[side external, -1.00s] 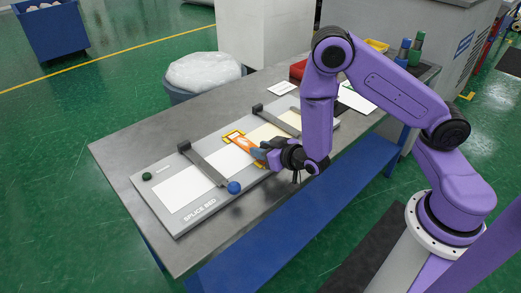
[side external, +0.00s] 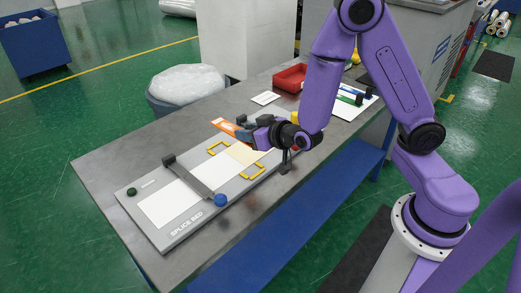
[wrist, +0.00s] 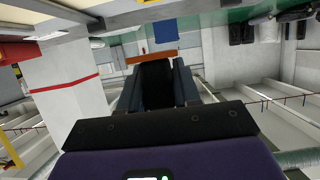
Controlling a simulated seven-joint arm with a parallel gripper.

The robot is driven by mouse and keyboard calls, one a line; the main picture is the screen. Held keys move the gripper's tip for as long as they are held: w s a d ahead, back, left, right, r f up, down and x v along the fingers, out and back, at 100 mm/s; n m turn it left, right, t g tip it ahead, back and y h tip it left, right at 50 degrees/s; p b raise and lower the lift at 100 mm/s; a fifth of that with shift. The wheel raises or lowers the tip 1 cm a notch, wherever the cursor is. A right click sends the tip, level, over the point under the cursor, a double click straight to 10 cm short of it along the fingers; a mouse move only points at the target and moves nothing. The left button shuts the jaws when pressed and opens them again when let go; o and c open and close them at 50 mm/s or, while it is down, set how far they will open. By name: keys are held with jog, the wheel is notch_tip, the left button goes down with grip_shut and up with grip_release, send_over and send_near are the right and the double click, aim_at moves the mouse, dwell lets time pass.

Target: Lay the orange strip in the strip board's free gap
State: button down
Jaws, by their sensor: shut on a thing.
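My gripper (side external: 244,130) is shut on the orange strip (side external: 225,126) near the strip board's back edge. The strip appears raised off the board, tilted, with one end sticking out left of the fingers. In the wrist view the strip (wrist: 130,60) lies crosswise at the fingertips. The grey strip board (side external: 165,236) lies on the bench, marked "SPLICE BED". Two yellow bracket marks, a back one (side external: 219,147) and a front one (side external: 253,171), flank the spot where the white sheet (side external: 172,203) and cream sheet (side external: 246,153) meet.
A clamp bar (side external: 190,180) with a blue knob (side external: 221,200) crosses the board's left part. A green knob (side external: 131,191) sits at the left corner. A red tray (side external: 290,77) and white card (side external: 265,98) lie behind. The bench's left end (side external: 105,165) is clear.

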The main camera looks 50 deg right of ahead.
jog(key=s+d, duration=0.1)
jog(key=d, duration=0.5)
send_over(248, 168)
jog(key=shift+r, duration=0.1)
dwell(0.4)
jog(key=shift+f, duration=4.8)
jog(key=shift+f, duration=0.15)
jog(key=c, duration=0.8)
grip_release()
jog(key=shift+s, duration=0.1)
